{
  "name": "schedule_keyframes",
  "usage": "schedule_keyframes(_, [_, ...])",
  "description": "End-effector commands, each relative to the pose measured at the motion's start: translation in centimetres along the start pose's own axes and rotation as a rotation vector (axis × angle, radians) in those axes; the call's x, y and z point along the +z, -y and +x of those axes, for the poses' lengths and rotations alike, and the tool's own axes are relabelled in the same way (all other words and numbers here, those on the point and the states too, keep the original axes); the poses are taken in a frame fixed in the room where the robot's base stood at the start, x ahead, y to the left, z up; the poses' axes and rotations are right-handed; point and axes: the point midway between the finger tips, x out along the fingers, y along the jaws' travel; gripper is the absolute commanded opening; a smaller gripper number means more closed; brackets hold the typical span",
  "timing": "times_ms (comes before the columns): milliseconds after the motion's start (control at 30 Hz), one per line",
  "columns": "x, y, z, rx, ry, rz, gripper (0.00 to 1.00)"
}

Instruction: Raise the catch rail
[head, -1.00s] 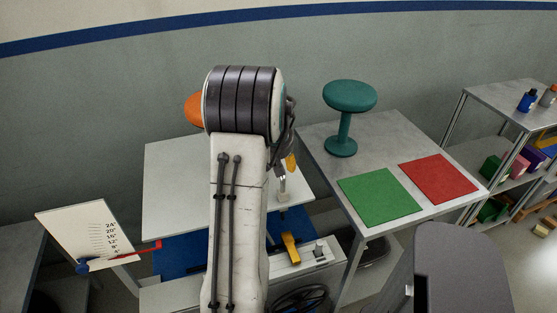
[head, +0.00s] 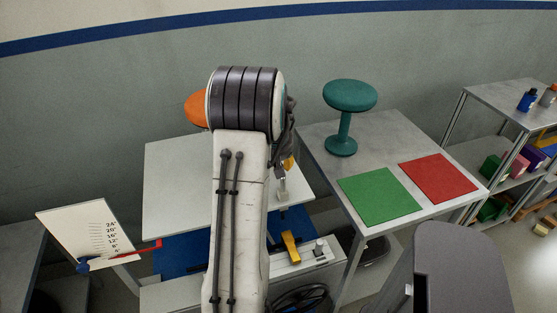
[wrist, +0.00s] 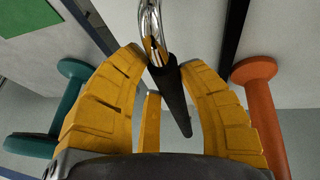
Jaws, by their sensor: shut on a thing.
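My gripper (wrist: 165,62) has its yellow fingers shut on a black bar (wrist: 174,98) in the wrist view. A shiny chrome loop (wrist: 150,22) meets the upper end of the bar between the fingertips. I cannot tell for sure whether this bar is the catch rail. In the head view my arm hides most of the gripper; only a bit of yellow shows right of the arm, above a small grey block (head: 282,191). A white panel (head: 180,185) lies below, over a blue surface. A yellow lever (head: 290,247) stands on the rig's front right.
A scale board (head: 85,235) with a red pointer (head: 145,247) stands at left. A teal stool (head: 349,97), a green mat (head: 379,196) and a red mat (head: 439,179) are on the right table. An orange seat (head: 195,109) is behind my arm. Shelves (head: 500,95) stand far right.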

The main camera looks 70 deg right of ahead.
Motion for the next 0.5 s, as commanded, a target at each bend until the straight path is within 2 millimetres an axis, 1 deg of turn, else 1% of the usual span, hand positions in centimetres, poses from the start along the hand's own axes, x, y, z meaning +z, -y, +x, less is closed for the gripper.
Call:
schedule_keyframes(33, [0.0, 0.0, 0.0, 0.001, -0.001, 0.001, 0.21])
schedule_keyframes(267, [0.0, -0.1, 0.0, 0.001, -0.001, 0.001, 0.01])
schedule_keyframes(367, [-0.1, -0.1, -0.2, 0.001, -0.001, 0.001, 0.00])
schedule_keyframes(467, [-0.8, -0.5, -1.6, 0.003, -0.004, 0.001, 0.00])
schedule_keyframes(500, [-1.2, -0.7, -2.6, 0.004, -0.006, 0.001, 0.00])
